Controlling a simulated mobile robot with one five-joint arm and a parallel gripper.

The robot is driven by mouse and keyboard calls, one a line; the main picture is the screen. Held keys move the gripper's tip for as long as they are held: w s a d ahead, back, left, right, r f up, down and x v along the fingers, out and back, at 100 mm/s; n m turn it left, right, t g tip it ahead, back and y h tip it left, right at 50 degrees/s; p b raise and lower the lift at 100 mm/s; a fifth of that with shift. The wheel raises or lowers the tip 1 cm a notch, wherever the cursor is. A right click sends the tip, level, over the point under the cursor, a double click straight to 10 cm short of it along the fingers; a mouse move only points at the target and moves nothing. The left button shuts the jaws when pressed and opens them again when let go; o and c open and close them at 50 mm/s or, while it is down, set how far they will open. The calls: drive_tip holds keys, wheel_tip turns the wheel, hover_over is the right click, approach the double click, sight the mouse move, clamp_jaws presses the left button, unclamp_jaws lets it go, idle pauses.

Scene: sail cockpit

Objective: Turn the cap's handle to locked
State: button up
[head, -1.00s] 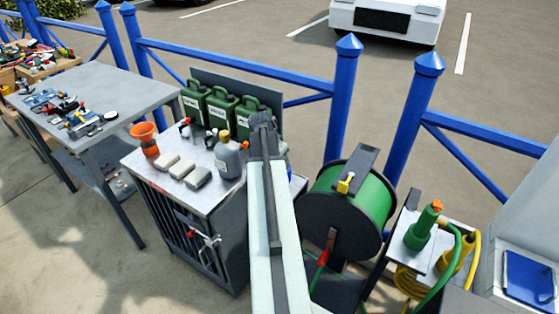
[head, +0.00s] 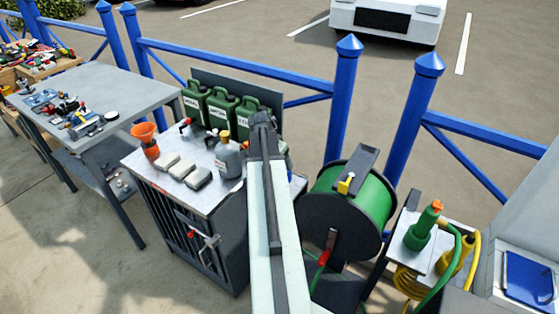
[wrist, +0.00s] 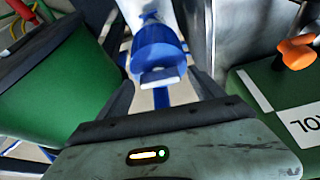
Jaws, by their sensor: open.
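In the wrist view a round blue cap-like part (wrist: 155,50) with a pale flat tab (wrist: 160,77), perhaps its handle, shows between and beyond my fingers. Whether the tab is at locked cannot be read. My gripper (wrist: 160,84) is open, with one dark finger on each side of the tab. No contact is visible, and I cannot tell the remaining distance. In the head view my gripper (head: 262,122) is at the end of my raised arm, by the green cans. The blue cap cannot be made out there; my arm may hide it.
A green jerry can (wrist: 265,110) is close on the right in the wrist view, and a green drum shape (wrist: 50,85) on the left. The head view shows a grey bottle (head: 228,160), an orange funnel (head: 144,133), a hose reel (head: 345,215) and blue fence posts (head: 342,100).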

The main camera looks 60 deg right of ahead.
drive_tip(key=p+v, duration=0.6)
drive_tip(key=v, duration=0.1)
drive_tip(key=shift+r, duration=0.25)
drive_tip(key=shift+a, duration=0.1)
